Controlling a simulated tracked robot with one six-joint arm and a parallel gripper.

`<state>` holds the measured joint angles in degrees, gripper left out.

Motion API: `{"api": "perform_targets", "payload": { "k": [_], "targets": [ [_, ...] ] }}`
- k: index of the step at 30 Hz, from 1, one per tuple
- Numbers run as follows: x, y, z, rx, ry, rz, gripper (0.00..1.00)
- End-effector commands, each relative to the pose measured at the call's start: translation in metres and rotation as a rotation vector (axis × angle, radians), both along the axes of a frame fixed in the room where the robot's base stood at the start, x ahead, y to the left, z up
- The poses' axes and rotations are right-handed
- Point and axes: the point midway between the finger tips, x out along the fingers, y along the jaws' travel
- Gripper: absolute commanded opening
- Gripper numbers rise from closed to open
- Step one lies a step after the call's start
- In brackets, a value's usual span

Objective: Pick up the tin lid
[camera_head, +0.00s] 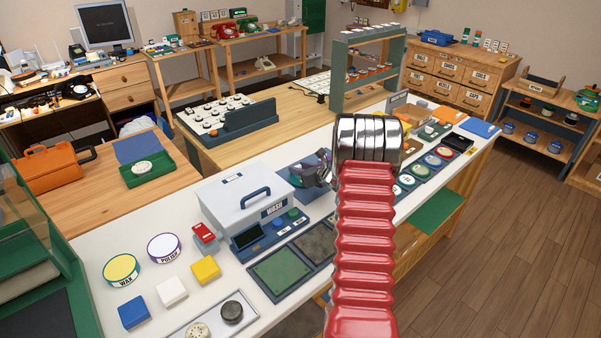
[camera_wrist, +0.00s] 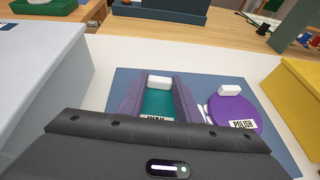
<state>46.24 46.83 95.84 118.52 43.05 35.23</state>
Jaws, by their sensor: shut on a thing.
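A teal tin lid (camera_wrist: 157,103) with a white knob and a partly hidden white label shows in the wrist view. My gripper (camera_wrist: 158,98) has its two purple fingers on either side of this lid and is shut on it. A dark bar of my gripper hides the lid's near part. The lid is over a blue mat (camera_wrist: 121,82); I cannot tell whether it touches the mat. A purple lid (camera_wrist: 235,112) labelled POLISH, with a white knob, lies just right of my gripper.
A grey box (camera_head: 240,195) with a blue handle stands left of my gripper. A yellow box (camera_wrist: 296,95) stands at the right in the wrist view. Open-looking WAX (camera_head: 121,269) and POLISH (camera_head: 164,247) tins sit at the bench's left. The bench is crowded.

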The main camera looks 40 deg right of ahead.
Motion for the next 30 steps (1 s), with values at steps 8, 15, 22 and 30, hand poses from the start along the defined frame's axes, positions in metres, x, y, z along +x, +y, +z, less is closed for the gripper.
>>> {"api": "perform_targets", "payload": {
  "k": [8, 15, 22, 30],
  "targets": [
    [0.0, 0.0, 0.044, -0.003, -0.003, 0.0, 0.09],
    [0.0, 0.0, 0.081, -0.001, -0.003, 0.0, 0.09],
    [0.0, 0.0, 0.091, 0.0, -0.001, -0.001, 0.09],
    [0.0, 0.0, 0.091, 0.0, -0.001, 0.0, 0.09]
  ]
}}
